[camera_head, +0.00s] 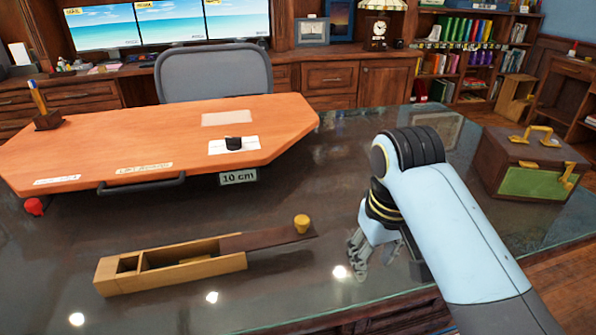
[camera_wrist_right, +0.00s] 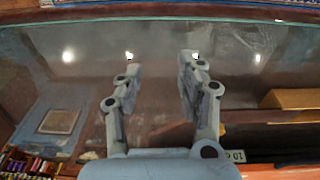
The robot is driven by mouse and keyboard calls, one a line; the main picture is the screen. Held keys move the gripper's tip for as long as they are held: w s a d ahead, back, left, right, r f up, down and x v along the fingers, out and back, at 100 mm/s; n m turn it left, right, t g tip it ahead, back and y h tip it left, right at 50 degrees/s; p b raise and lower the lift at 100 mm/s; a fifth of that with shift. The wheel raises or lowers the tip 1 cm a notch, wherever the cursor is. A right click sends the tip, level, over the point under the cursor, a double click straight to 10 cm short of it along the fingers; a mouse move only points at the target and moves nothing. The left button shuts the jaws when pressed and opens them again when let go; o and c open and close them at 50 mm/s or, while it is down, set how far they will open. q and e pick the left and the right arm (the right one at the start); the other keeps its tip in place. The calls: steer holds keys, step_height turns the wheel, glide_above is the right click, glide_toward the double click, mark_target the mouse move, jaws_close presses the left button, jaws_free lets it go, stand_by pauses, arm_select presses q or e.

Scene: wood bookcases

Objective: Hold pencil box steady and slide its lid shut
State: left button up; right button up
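The pencil box (camera_head: 172,274) is a long, narrow light-wood box on the dark glass desktop, left of my right arm. Its left part is open and shows compartments with a yellowish piece inside. The dark brown lid (camera_head: 262,239) overlaps only the box's right end and sticks out well beyond it. A yellow knob (camera_head: 302,225) stands near the lid's outer end. My right gripper (camera_head: 374,262) is to the right of the lid, apart from it, low over the glass. In the wrist view its fingers (camera_wrist_right: 158,62) are spread and empty. My left gripper is out of view.
A brown chest (camera_head: 525,165) stands at the right. A red knob (camera_head: 34,206) is at the far left. Glass around the box is clear.

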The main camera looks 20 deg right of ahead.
steer(key=w+a+r+n+g, duration=0.1)
steer(key=w+a+r, duration=0.7)
steer(key=w+r, duration=0.2)
steer(key=shift+w+a+r+g, duration=0.3)
steer(key=shift+w+a, duration=0.1)
steer(key=shift+w, duration=0.8)
